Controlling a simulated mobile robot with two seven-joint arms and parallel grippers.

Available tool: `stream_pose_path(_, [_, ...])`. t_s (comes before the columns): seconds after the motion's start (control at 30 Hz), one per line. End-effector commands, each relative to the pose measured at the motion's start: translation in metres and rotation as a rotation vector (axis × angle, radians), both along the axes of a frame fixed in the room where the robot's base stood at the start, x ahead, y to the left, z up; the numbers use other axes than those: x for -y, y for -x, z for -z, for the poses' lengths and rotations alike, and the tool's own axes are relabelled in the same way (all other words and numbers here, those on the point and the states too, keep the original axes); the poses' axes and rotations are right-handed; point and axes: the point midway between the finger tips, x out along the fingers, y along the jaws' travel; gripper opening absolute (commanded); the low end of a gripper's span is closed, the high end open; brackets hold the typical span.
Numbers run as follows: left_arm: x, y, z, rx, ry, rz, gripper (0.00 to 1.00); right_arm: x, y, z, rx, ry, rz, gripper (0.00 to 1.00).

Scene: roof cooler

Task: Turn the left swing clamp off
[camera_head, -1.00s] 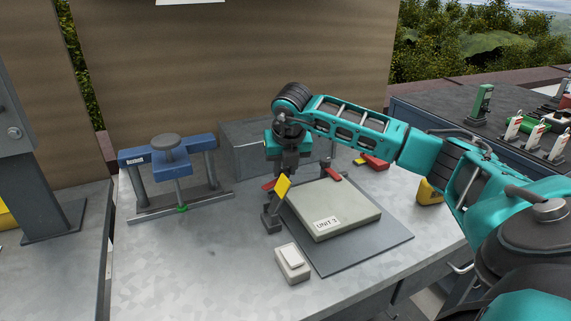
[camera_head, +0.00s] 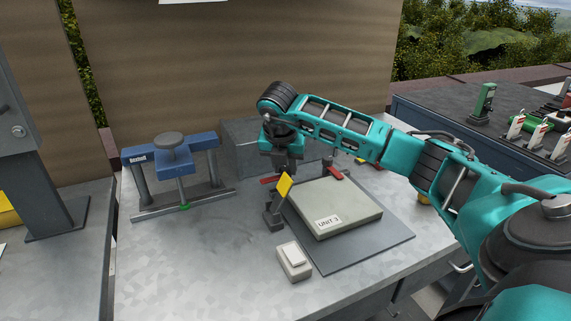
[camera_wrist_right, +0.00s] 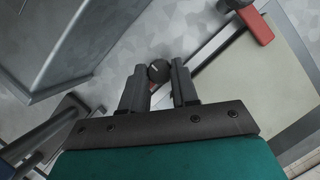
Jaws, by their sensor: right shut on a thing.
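The left swing clamp (camera_head: 273,214) stands at the left edge of the grey unit (camera_head: 345,211) marked "UNIT 3". It has a dark post, a red arm (camera_head: 267,181) and a yellow tag (camera_head: 285,185). My right gripper (camera_head: 284,171) points down over the clamp's top. In the right wrist view its fingers (camera_wrist_right: 158,80) stand either side of a round black knob (camera_wrist_right: 159,71) and are shut on it. The wrist partly hides the clamp's upper part in the head view. Another clamp's red arm (camera_head: 333,173) lies at the unit's back edge. My left gripper is out of view.
A blue press frame (camera_head: 194,148) stands to the left on the bench. A grey box (camera_head: 240,145) sits behind the clamp. A small switch box (camera_head: 293,261) lies in front of it. The bench's front left (camera_head: 190,265) is clear.

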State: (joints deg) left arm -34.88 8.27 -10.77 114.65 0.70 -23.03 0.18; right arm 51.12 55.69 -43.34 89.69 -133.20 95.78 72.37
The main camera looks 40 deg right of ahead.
Motion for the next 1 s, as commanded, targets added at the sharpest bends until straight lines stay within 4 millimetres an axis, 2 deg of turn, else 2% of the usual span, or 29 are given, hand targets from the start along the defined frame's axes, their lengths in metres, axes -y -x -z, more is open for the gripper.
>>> stream_pose_path(0.17, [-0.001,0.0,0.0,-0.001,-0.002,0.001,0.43,0.0,0.0,0.0,0.002,0.0,0.001,0.0])
stream_pose_path(0.2, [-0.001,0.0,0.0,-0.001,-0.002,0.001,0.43,0.0,0.0,0.0,0.002,0.0,0.001,0.32])
stream_pose_path(0.43, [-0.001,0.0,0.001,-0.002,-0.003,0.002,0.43,0.0,0.0,0.0,0.001,-0.001,0.0,0.54])
stream_pose_path(0.77, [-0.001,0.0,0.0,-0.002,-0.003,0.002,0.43,-0.001,0.001,-0.005,0.001,-0.001,-0.002,0.55])
stream_pose_path(0.87, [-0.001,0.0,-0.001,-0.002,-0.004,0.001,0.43,-0.006,0.003,-0.017,0.003,-0.001,-0.003,0.55])
stream_pose_path(1.0, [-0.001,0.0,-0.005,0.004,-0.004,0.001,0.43,-0.014,0.01,-0.045,0.005,0.0,-0.003,0.55])
